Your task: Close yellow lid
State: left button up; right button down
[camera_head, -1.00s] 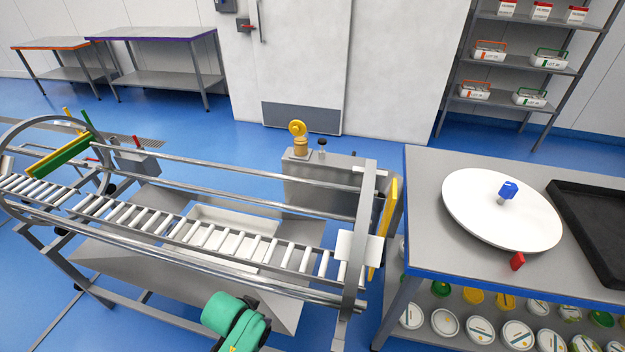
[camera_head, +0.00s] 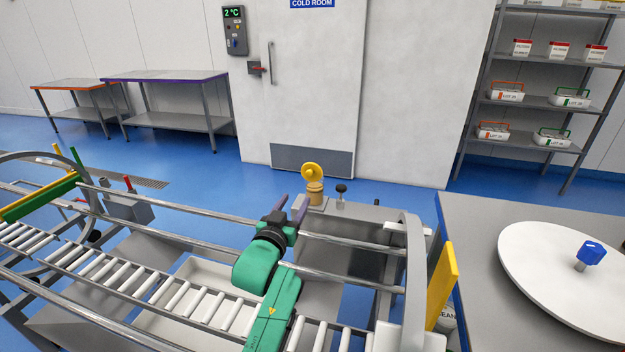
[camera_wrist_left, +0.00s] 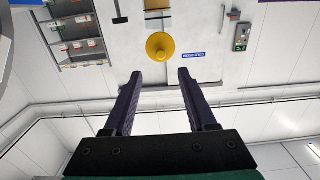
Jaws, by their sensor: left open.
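The yellow lid (camera_head: 313,171) is a round disc that stands up on edge, open, above a tan neck (camera_head: 315,192) on the grey box behind the conveyor rails. My left gripper (camera_head: 291,206), with dark purple fingers on a green arm, reaches over the rails just left of and in front of the neck. Its fingers are open and empty, and it appears not to touch the lid. In the left wrist view, the yellow lid (camera_wrist_left: 160,46) lies beyond the gap between the open fingertips (camera_wrist_left: 160,75). My right gripper is not in view.
A black knob (camera_head: 341,189) stands on the box right of the neck. Metal rails (camera_head: 190,209) cross in front, over the roller conveyor (camera_head: 180,297). A yellow plate (camera_head: 441,285) is at the conveyor's right end. A table with a white disc (camera_head: 560,270) is at the right.

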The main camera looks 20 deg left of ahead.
pick_arm(q)
send_near(309, 174)
jog(key=w, duration=0.8)
jog(key=shift+f, duration=0.1)
jog(key=shift+w, duration=0.45)
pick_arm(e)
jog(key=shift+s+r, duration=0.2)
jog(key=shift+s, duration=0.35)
pick_arm(q)
jog(key=shift+c, duration=0.4)
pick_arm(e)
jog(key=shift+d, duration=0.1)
pick_arm(q)
grip_shut()
